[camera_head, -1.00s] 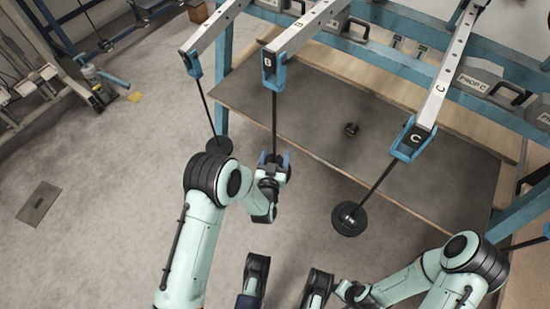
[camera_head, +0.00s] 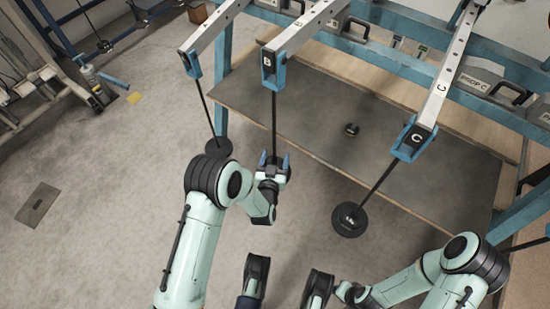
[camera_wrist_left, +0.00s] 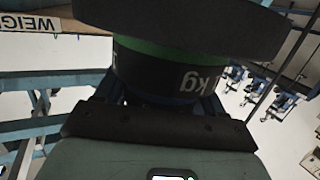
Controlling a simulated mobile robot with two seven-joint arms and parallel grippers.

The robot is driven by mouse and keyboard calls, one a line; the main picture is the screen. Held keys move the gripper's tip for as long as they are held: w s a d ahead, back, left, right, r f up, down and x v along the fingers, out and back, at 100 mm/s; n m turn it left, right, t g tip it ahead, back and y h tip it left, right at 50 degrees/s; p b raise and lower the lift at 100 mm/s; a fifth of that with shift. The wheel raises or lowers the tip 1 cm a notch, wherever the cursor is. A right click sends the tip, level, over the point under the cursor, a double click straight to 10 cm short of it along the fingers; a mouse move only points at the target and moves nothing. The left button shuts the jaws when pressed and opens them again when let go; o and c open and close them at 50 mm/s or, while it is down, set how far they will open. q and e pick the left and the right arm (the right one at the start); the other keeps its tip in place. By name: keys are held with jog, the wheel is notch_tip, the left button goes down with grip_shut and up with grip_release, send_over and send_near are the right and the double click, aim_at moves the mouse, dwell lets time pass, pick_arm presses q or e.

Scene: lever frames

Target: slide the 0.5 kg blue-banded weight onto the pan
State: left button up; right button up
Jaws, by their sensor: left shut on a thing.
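My left gripper (camera_head: 272,170) is at the lower end of the rod (camera_head: 274,122) hanging from lever B. In the left wrist view it is shut on a dark cylindrical weight (camera_wrist_left: 170,75) with a green band and upside-down "kg" lettering. The band there looks green, not blue, and the number is hidden. A wide black disc (camera_wrist_left: 185,22), seemingly the hanger's pan, lies against the weight's banded end; whether it bears the weight I cannot tell. My right gripper (camera_head: 345,292) is low in the head view, away from the levers, and its jaws are unclear.
A small dark weight (camera_head: 351,129) stands on the dark table (camera_head: 300,115). Lever C (camera_head: 440,87) carries a rod with a black pan (camera_head: 348,220) at front right. Another hanging pan (camera_head: 218,146) is left of my gripper. Blue frame posts border the table.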

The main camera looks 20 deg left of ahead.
pick_arm(q)
jog(key=o, duration=1.3)
jog(key=shift+s, duration=0.1)
jog(key=shift+s+d+r+p, duration=0.1)
jog(key=shift+s+r+p, duration=0.1)
jog(key=shift+s+p, duration=0.7)
jog(key=shift+s+d+r+p, duration=0.15)
jog(key=shift+s+p, duration=0.35)
jog(key=shift+s, duration=0.75)
jog(key=shift+s+d+r+p, duration=0.15)
jog(key=shift+s+p, duration=0.3)
jog(key=shift+s, duration=0.75)
jog(key=shift+a, duration=0.1)
